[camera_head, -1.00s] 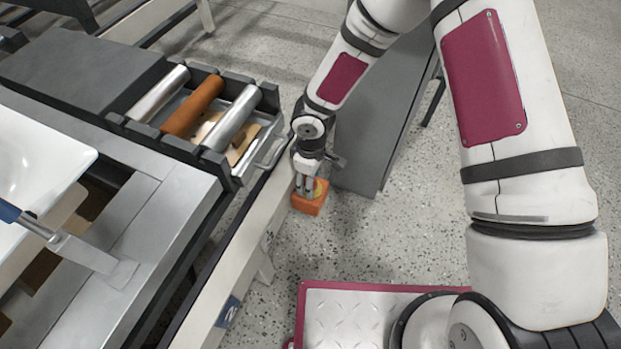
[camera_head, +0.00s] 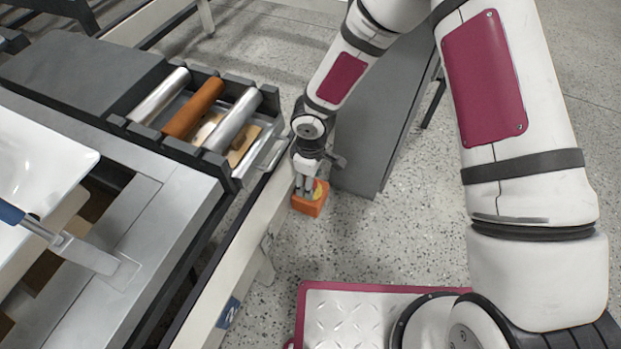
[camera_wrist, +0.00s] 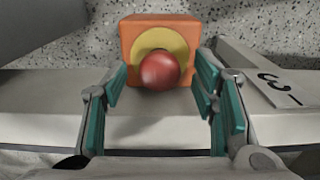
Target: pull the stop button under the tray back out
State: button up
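The stop button is a red round knob (camera_wrist: 160,70) on a yellow disc in an orange box (camera_wrist: 130,40), in the wrist view. The box also shows in the head view (camera_head: 311,206), at the side of the pale rail below the roller tray (camera_head: 236,183). My gripper (camera_wrist: 160,88) is open, with one teal-padded finger on each side of the knob. A gap shows between the knob and each pad. In the head view my gripper (camera_head: 305,188) is right at the box and hides part of it; the knob cannot be made out there.
The pale rail (camera_head: 226,255) runs along the bench beside the box. A grey cabinet (camera_head: 375,130) stands close to the right of my gripper. Metal and orange rollers (camera_head: 194,107) lie in the tray. Speckled floor is clear in front.

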jog(key=shift+r+p, duration=2.3)
jog(key=shift+r, duration=0.7)
jog(key=shift+w, duration=0.1)
